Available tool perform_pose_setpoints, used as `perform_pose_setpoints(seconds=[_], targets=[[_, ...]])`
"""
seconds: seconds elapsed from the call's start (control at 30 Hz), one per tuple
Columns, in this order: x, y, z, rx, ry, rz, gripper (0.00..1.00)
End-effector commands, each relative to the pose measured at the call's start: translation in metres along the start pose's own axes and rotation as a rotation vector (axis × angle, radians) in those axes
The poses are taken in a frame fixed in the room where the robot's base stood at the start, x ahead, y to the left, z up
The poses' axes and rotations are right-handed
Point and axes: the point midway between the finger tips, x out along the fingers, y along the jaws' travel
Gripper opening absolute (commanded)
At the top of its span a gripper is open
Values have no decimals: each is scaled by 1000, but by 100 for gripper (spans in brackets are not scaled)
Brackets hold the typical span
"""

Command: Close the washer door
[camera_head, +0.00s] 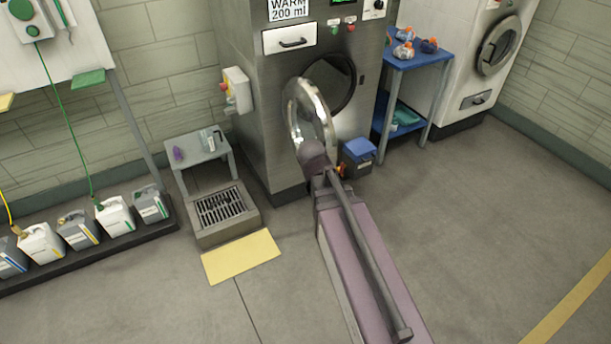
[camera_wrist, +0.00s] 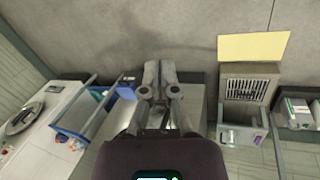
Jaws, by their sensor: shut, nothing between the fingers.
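The steel washer (camera_head: 267,100) stands against the back wall in the head view, with a dark round opening (camera_head: 335,85) in its front. Its round, silver-rimmed door (camera_head: 296,105) is swung open, standing out from the front on the opening's left side. My arm reaches to the door, and its end overlaps the door's lower part. I cannot tell whether they touch. In the wrist view my gripper (camera_wrist: 158,66) has its fingers together and empty, above the floor. My wrist hides much of the washer there.
A blue table (camera_head: 422,62) with small items stands right of the washer, and a blue-lidded box (camera_head: 357,152) sits at its foot. A floor grate (camera_head: 220,207), a small grey stand (camera_head: 197,150) and a yellow mat (camera_head: 241,257) lie left. The floor at right is clear.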

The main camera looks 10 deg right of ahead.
Motion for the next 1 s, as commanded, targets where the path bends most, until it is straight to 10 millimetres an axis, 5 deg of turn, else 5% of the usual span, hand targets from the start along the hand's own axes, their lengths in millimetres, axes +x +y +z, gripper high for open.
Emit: perform_pose_setpoints(seconds=[0.03, 0.4, 1.0], targets=[[18, -6, -11, -14, 6, 44, 0], [58, -22, -64, -98, 59, 374, 0], [78, -85, -152, -204, 202, 903, 0]])
